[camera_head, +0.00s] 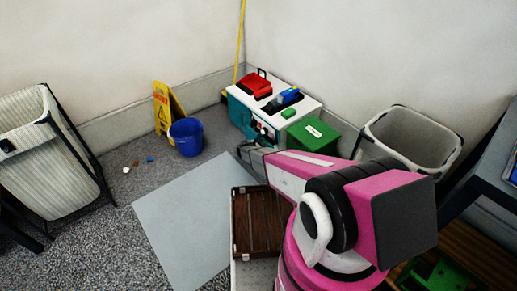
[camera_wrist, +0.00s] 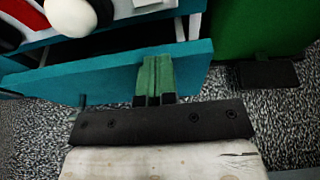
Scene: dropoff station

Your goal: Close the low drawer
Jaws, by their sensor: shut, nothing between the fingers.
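The low drawer (camera_wrist: 105,75) has a teal front panel that crosses the wrist view, slightly slanted. It stands out from its cart, and a white ball (camera_wrist: 70,14) and other items show behind the panel. In the head view the cart (camera_head: 309,103) has a white top and teal sides and stands against the back wall. My gripper (camera_wrist: 155,70) is shut and empty, its green fingers together at the teal panel. I cannot tell whether they touch it. In the head view my gripper (camera_head: 247,150) is low in front of the cart, partly hidden by my arm.
A green box (camera_head: 312,136) stands right of the cart, with a grey bin (camera_head: 405,137) beyond. A blue bucket (camera_head: 186,137) and yellow floor sign (camera_head: 165,107) stand left. A striped hamper (camera_head: 48,160) is far left. Grey floor around the pale mat (camera_head: 180,215) is mostly clear.

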